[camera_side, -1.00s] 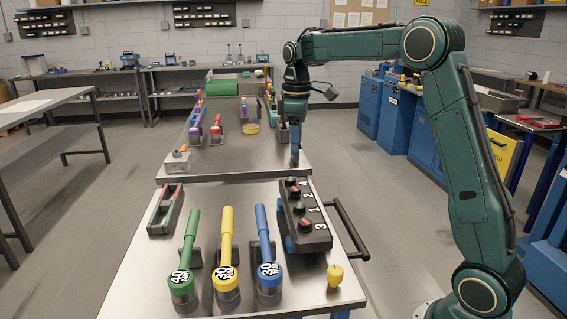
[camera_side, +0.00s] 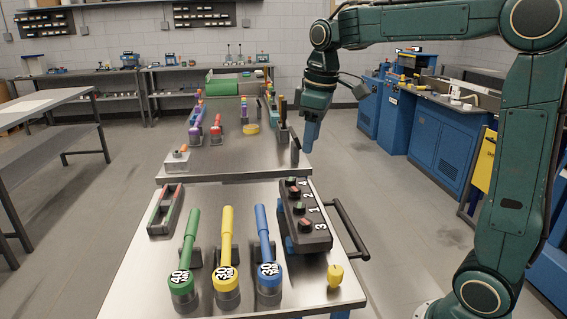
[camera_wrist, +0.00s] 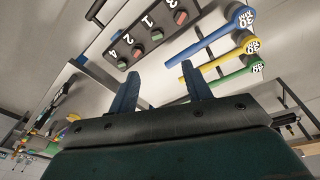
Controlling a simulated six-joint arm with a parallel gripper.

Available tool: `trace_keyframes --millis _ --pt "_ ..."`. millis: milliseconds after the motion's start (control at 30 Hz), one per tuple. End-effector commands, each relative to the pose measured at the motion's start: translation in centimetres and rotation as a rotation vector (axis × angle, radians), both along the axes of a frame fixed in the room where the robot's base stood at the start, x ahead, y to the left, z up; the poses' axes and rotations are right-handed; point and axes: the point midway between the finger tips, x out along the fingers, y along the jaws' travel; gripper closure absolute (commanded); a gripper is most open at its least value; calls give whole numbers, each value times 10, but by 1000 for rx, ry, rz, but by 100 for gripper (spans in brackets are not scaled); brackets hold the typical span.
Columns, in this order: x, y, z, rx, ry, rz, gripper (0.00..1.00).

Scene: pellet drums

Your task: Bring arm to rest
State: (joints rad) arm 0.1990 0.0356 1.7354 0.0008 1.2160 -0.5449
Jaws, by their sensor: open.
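My gripper (camera_side: 309,138) hangs over the right edge of the steel bench, near the gap between its two tops, with blue fingers pointing down. In the wrist view my gripper (camera_wrist: 160,85) shows its two blue fingers spread apart, with nothing between them. My green arm reaches in from the right in the side view. Below and left of the gripper is a black control box (camera_side: 305,222) with red and green knobs, numbered 1 to 4. It also shows in the wrist view (camera_wrist: 148,38). The gripper is apart from it.
Green (camera_side: 188,240), yellow (camera_side: 227,240) and blue (camera_side: 263,230) handled tools lie on the near bench top (camera_side: 150,270). A yellow knob-like object (camera_side: 335,275) sits at its right corner. A black handle (camera_side: 350,230) juts from the right edge. Open floor (camera_side: 400,220) lies right of the bench.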

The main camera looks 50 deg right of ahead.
Motion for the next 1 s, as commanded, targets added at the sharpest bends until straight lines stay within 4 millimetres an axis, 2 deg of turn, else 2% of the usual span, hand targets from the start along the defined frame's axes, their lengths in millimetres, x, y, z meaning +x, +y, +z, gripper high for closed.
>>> trace_keyframes --millis 33,200,467,800,1000 --pt "-12 6 3 0 -19 -14 51" --pt "-45 24 7 8 -76 -67 51" --pt "-97 46 2 33 -162 -148 51" --pt "-161 67 -22 87 -271 -249 51" --pt "-188 74 -40 121 -320 -296 51"
